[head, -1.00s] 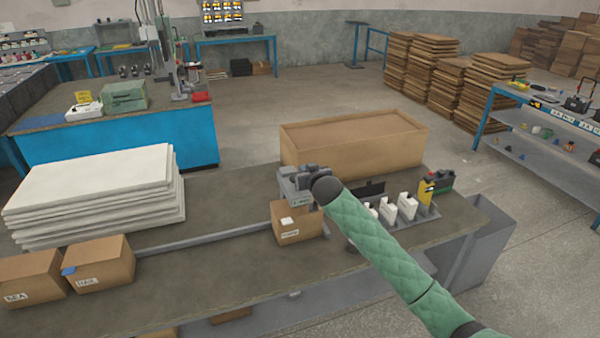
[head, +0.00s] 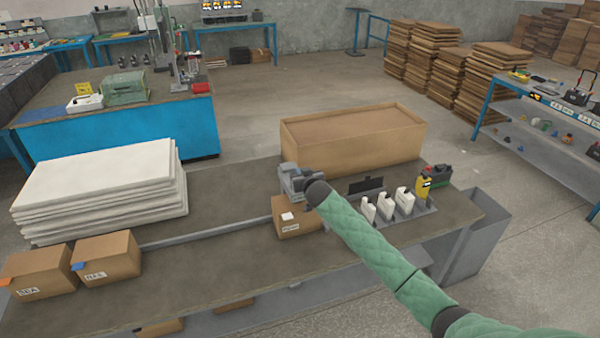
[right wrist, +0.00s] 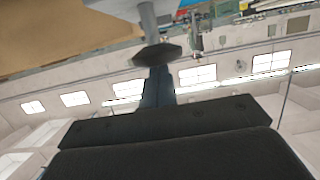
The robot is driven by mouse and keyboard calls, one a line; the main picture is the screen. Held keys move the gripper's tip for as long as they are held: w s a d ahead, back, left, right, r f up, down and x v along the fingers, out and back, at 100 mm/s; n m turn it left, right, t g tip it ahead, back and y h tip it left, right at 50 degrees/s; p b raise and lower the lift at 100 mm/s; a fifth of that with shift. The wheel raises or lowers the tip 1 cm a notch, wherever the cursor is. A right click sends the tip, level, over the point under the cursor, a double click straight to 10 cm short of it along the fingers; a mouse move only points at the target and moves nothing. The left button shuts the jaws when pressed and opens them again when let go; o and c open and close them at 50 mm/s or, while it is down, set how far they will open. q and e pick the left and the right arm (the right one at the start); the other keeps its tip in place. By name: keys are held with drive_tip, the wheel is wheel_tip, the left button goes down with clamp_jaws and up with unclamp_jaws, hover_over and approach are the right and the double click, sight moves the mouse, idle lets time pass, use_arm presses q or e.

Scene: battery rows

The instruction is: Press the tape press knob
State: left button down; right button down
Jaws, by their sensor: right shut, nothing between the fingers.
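My right gripper (head: 297,178) is at the far side of the workbench, at the end of my green-sleeved arm, above a small labelled carton (head: 291,222). In the right wrist view its shut, empty fingers (right wrist: 157,84) reach up to a dark, flat knob (right wrist: 158,53) on a grey post (right wrist: 147,15). The fingertips overlap the knob's edge there; I cannot tell whether they touch it. In the head view grey parts at the gripper look like the tape press, but gripper and wrist hide most of it and the knob. My left gripper is not in view.
A large open carton (head: 352,147) stands behind the gripper. White sheets (head: 98,190) are stacked at left, with two cartons (head: 108,258) in front.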

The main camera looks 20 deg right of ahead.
drive_tip(key=shift+f+b, duration=1.4)
drive_tip(key=shift+f, duration=0.45)
drive_tip(key=shift+s, duration=0.1)
